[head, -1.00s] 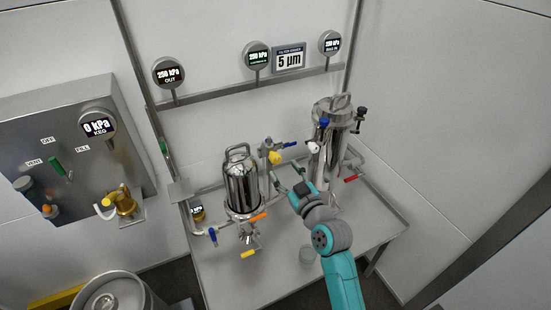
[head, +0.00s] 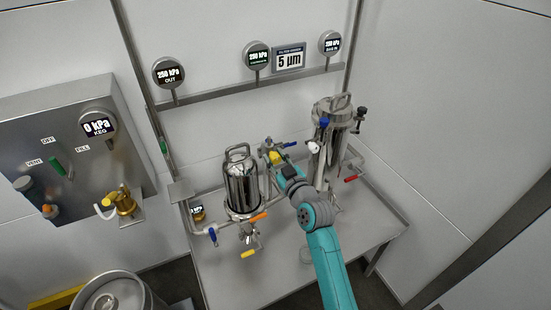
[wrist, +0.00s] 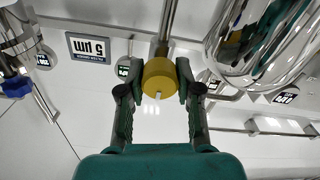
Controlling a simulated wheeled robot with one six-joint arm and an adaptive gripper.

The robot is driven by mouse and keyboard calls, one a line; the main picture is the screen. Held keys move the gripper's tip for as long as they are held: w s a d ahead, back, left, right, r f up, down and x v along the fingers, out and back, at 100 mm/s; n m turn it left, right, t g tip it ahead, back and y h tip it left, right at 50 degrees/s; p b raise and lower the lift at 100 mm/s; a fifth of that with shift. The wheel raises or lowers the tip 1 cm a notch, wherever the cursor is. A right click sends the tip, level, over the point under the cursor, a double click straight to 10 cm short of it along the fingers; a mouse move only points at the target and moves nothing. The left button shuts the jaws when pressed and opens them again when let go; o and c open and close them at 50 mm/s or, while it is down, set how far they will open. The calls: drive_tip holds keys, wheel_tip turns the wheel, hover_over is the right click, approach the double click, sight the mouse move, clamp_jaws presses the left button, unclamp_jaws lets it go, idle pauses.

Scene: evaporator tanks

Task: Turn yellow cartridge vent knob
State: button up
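The yellow vent knob (wrist: 159,76) sits at the end of a metal stem in the wrist view. In the head view the yellow knob (head: 275,155) shows between the two steel vessels, partly hidden behind my gripper (head: 280,170). In the wrist view my gripper (wrist: 155,88) has one finger on each side of the knob. The right finger is at or very near the knob's edge; a narrow gap shows at the left finger. The fingers look open around it, and I cannot tell whether either touches.
A smaller steel vessel (head: 241,186) stands left of my arm and a taller one (head: 329,150) right of it. A blue-handled valve (head: 290,144) is close behind the knob. The orange (head: 258,217) and red (head: 352,178) handles sit lower. The table front (head: 285,275) is mostly clear.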

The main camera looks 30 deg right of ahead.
clamp_jaws()
drive_tip(key=m, duration=0.5)
drive_tip(key=shift+m, duration=0.3)
drive_tip(key=m, duration=0.5)
drive_tip(key=shift+d, duration=0.1)
drive_tip(key=shift+m, duration=0.3)
drive_tip(key=o, duration=0.8)
unclamp_jaws()
drive_tip(key=shift+o, duration=0.2)
